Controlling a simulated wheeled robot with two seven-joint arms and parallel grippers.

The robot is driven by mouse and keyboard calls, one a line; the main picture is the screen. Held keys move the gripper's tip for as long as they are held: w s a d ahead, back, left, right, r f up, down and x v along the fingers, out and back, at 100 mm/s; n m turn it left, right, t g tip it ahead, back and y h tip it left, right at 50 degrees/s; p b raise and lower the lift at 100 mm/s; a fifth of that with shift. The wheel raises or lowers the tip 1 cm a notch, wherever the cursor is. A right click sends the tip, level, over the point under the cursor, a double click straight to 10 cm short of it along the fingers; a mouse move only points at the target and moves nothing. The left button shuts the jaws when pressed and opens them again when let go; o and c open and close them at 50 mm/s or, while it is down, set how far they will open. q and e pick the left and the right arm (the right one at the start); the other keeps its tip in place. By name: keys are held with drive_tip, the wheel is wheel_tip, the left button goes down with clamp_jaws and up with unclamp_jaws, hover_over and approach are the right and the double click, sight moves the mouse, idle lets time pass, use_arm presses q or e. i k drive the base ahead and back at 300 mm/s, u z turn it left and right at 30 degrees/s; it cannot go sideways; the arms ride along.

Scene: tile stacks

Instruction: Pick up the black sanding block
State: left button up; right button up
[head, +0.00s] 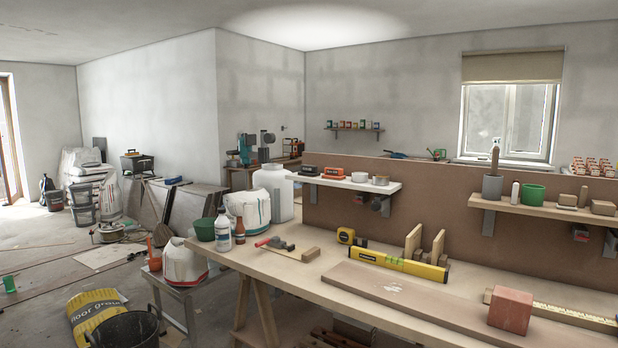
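A small black block-shaped item (308,170) sits at the left end of the white wall shelf (350,183); it may be the black sanding block, but it is too small to tell for sure. Neither of my grippers is in view.
The shelf also holds small round containers (381,180). Below, the wooden workbench (290,268) carries a yellow level (398,262), a tape measure (346,236), wooden pieces and a red block (510,310).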

sight(310, 171)
drive_tip(key=u, duration=0.8)
drive_tip(key=i, duration=0.45)
drive_tip(key=u, duration=0.8)
drive_tip(key=i, duration=0.9)
drive_tip(key=z, duration=0.8)
drive_tip(key=i, duration=0.65)
drive_tip(key=z, duration=0.65)
